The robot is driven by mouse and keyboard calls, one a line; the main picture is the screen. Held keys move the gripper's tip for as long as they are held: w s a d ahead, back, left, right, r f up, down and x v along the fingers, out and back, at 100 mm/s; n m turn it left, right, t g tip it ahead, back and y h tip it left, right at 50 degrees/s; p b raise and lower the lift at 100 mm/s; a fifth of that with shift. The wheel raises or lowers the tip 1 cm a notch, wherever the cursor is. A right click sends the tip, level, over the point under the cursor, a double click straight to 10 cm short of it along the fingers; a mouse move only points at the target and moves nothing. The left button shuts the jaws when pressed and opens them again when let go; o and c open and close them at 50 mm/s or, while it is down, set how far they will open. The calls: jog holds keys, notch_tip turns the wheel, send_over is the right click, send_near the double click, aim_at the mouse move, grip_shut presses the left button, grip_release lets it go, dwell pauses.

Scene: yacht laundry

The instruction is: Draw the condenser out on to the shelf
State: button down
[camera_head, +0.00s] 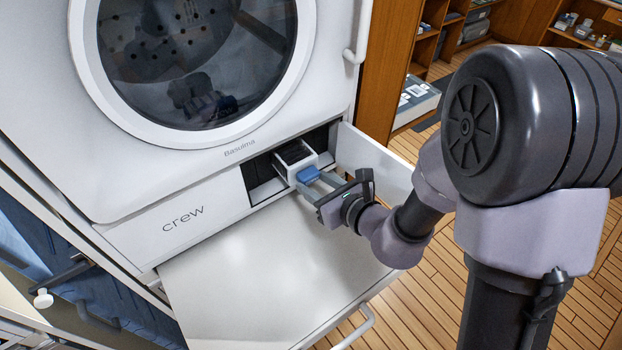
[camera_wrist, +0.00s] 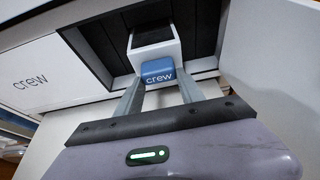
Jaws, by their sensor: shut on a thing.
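The condenser is a white block (camera_head: 297,158) with a blue handle (camera_head: 307,174) at its front. It sits in the dark opening at the foot of the dryer, its front end sticking out a little. In the wrist view the white condenser (camera_wrist: 154,45) has a dark top, and its blue handle reads "crew" (camera_wrist: 158,74). My gripper (camera_head: 312,180) has its two fingers on either side of the blue handle and is shut on it; the fingers also show in the wrist view (camera_wrist: 160,90). The pale shelf (camera_head: 270,270) is pulled out below the opening. The condenser's rear is hidden inside.
The dryer's round door (camera_head: 195,60) is above. An open white flap (camera_head: 372,160) stands at the right of the opening. A white panel marked "crew" (camera_head: 180,220) is at the left. The shelf's visible top is bare. A handle (camera_head: 355,327) is on its front edge.

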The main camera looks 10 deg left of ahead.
jog(key=s+d+p, duration=0.5)
jog(key=d+p, duration=0.1)
jog(key=p, duration=0.6)
jog(key=shift+s+d, duration=0.35)
dwell(0.6)
jog(key=c, duration=1.6)
grip_release()
grip_shut()
